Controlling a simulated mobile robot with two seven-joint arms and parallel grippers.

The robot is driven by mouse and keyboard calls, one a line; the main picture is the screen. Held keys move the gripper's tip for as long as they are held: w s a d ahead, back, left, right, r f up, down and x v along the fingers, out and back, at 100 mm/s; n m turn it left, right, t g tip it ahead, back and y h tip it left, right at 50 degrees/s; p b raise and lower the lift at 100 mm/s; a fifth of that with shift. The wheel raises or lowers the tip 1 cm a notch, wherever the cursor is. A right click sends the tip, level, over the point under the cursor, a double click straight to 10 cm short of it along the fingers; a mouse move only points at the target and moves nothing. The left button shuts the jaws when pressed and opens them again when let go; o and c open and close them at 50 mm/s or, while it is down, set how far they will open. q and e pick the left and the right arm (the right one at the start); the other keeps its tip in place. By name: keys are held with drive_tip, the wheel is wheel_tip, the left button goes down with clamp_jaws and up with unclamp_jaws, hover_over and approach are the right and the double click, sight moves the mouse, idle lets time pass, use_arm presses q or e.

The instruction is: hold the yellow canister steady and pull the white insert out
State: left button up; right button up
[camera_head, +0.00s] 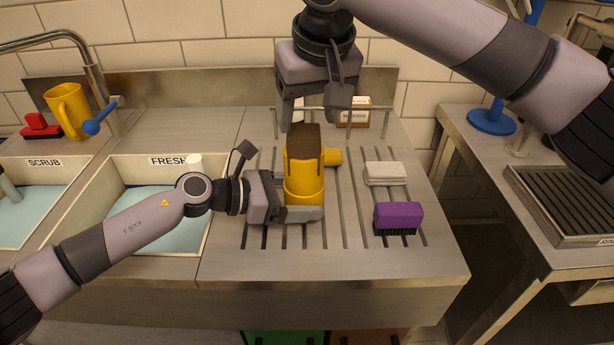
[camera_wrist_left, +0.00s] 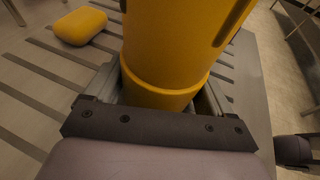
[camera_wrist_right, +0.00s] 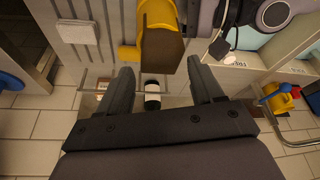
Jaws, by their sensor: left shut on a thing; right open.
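The yellow canister (camera_head: 304,188) stands upright on the grooved drainboard. My left gripper (camera_head: 303,200) is shut around its lower part; the left wrist view also shows the canister (camera_wrist_left: 180,55) between the fingers. The canister's top end is dark brown (camera_head: 304,142). I see no white insert in it; the right wrist view also shows a brown face on the canister (camera_wrist_right: 158,50). My right gripper (camera_head: 313,103) is open and empty, above and behind the canister, pointing down. In the right wrist view its fingers (camera_wrist_right: 159,70) are apart, with the canister beyond them.
A small yellow block (camera_head: 333,157) lies just right of the canister. A white folded cloth (camera_head: 385,173) and a purple brush (camera_head: 398,217) lie further right. A wire rail (camera_head: 340,109) and a labelled box (camera_head: 353,117) are behind. The FRESH sink (camera_head: 120,190) is left.

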sight(305, 133)
drive_tip(key=shift+x, duration=2.5)
clamp_jaws()
drive_tip(key=shift+r, duration=0.75)
wheel_tip(305, 133, up, 9)
drive_tip(key=shift+f, duration=0.2)
use_arm(q)
drive_tip(key=o, duration=1)
